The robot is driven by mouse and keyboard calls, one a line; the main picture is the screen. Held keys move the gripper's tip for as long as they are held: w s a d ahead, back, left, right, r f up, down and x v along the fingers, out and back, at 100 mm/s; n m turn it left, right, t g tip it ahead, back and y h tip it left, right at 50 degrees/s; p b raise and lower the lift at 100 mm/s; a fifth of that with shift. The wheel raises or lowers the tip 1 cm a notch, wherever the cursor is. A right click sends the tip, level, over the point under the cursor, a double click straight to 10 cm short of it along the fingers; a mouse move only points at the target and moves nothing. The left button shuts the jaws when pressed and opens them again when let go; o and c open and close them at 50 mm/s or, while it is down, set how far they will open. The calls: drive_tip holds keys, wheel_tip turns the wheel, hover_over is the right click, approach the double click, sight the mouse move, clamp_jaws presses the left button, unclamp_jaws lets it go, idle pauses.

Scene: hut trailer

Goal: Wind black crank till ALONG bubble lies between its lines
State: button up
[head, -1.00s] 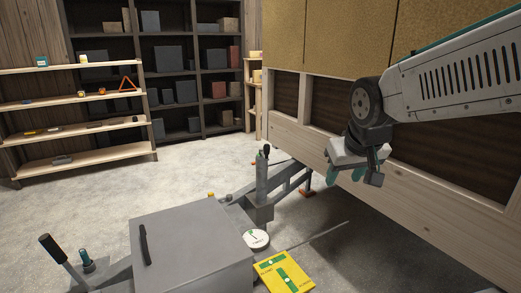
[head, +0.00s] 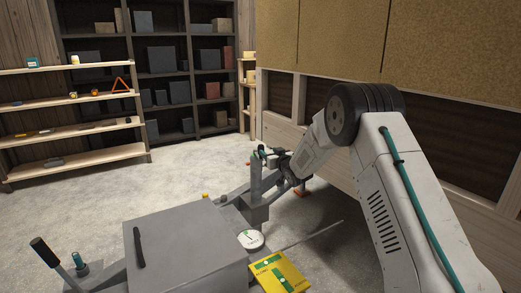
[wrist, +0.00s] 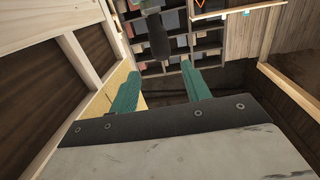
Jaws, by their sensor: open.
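The black crank grip (wrist: 158,40) shows in the wrist view, just beyond and between my open fingertips, joined to a grey part at the top edge. In the head view my gripper (head: 262,152) is at the top of the grey jockey post (head: 256,185) and largely hides the crank. My gripper also shows in the wrist view (wrist: 159,75), its two teal fingers apart with nothing held. The yellow level board (head: 278,275) with green vials lies at the bottom of the head view. Its bubbles are too small to read.
A grey box (head: 185,250) with a black handle and a white round dial (head: 250,239) sit on the drawbar. A black-gripped lever (head: 45,252) stands at left. The wooden hut wall (head: 300,135) is close on the right. Shelves (head: 75,130) stand behind open floor.

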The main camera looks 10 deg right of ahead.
sight(263, 149)
drive_tip(key=x, duration=0.8)
drive_tip(key=shift+w+a+f, duration=0.1)
drive_tip(key=shift+a+f, duration=0.1)
drive_tip(key=shift+f, duration=0.15)
clamp_jaws()
drive_tip(key=shift+d+n+y, duration=0.15)
drive_tip(key=shift+n+y, duration=0.15)
drive_tip(key=shift+y, duration=0.2)
